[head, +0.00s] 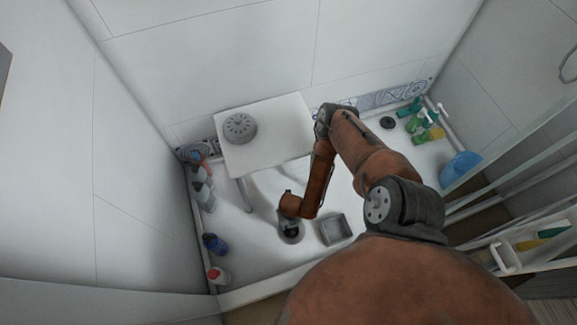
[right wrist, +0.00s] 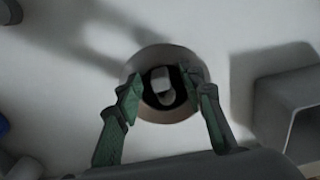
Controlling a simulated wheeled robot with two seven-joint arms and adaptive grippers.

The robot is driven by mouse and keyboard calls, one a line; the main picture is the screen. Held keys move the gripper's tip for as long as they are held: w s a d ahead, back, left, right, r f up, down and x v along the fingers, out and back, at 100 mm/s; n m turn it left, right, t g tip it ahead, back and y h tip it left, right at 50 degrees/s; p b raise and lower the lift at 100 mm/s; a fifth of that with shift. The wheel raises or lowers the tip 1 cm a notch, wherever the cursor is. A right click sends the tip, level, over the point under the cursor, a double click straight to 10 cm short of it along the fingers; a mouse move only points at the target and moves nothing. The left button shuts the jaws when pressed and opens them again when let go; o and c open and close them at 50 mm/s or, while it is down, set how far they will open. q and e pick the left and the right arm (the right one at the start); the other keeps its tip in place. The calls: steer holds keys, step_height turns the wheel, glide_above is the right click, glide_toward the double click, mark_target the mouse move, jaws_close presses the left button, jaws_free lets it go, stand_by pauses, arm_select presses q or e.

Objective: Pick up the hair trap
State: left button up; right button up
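A round drain (right wrist: 172,53) with a pale rim and dark opening is set in the white floor. Inside its opening is a small pale grey piece (right wrist: 163,94), which looks like the hair trap. My right gripper (right wrist: 162,84) is open over the drain, with one green finger on each side of the opening. I cannot tell whether the fingertips touch anything. In the head view my right gripper (head: 291,231) points down at the floor and hides most of the drain. My left gripper is not in view.
A grey open box (head: 335,230) stands right of the drain and shows in the wrist view (right wrist: 290,110). A white stool (head: 278,134) bears a round slotted grey piece (head: 240,128). Bottles (head: 215,243) line the left wall. A blue basin (head: 461,167) lies right.

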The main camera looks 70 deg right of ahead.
steer(key=shift+c, duration=0.3)
jaws_close()
stand_by(0.3)
